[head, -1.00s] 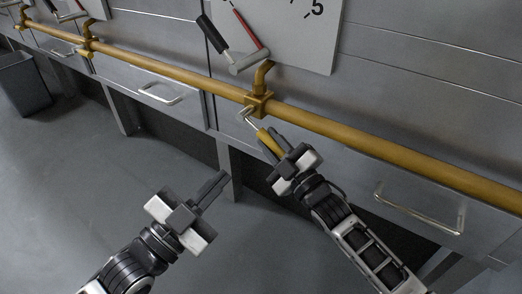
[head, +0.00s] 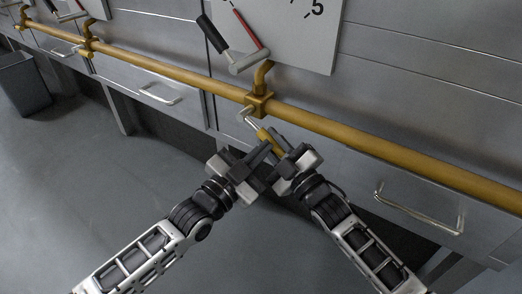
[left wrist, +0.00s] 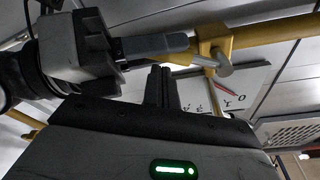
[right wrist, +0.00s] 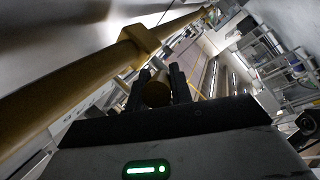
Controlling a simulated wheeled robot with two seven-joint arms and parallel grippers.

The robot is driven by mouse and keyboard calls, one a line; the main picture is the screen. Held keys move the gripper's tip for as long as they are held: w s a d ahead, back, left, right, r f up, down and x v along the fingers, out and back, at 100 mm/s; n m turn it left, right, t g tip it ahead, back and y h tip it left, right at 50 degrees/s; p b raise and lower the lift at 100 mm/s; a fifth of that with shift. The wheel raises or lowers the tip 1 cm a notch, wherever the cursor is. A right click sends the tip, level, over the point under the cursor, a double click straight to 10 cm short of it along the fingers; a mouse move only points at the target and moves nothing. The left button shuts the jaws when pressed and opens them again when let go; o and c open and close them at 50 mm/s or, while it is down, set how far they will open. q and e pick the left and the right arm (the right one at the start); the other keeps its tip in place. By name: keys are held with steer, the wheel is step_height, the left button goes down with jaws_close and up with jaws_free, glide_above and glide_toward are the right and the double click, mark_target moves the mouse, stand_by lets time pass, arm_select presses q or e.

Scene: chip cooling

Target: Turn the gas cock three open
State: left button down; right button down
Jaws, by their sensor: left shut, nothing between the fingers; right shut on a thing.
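The nearest gas cock (head: 259,103) sits on the yellow pipe (head: 360,146), below the white dial panel. Its bent metal lever with a yellow grip (head: 266,136) points down and to the right, away from the pipe. My right gripper (head: 276,153) is shut on the yellow grip. In the right wrist view the round end of the yellow grip (right wrist: 157,93) shows between the fingers. My left gripper (head: 262,153) is shut and empty, close beside the grip and the right gripper. In the left wrist view its closed fingertips (left wrist: 162,80) are near the lever; contact cannot be told.
The white dial panel (head: 300,45) carries red and black pointers. Other cocks (head: 87,46) sit farther left along the pipe. Metal drawers with handles (head: 418,208) lie under the pipe. A grey bin (head: 24,84) stands far left. The floor (head: 90,190) at left is clear.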

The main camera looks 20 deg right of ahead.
stand_by(0.4)
steer(key=shift+s+a+r, duration=0.1)
steer(key=shift+a+r, duration=0.05)
steer(key=shift+r, duration=0.05)
steer(key=c, duration=1.3)
jaws_free()
steer(key=shift+r, duration=0.1)
steer(key=shift+o, duration=0.2)
steer(key=shift+s, duration=0.15)
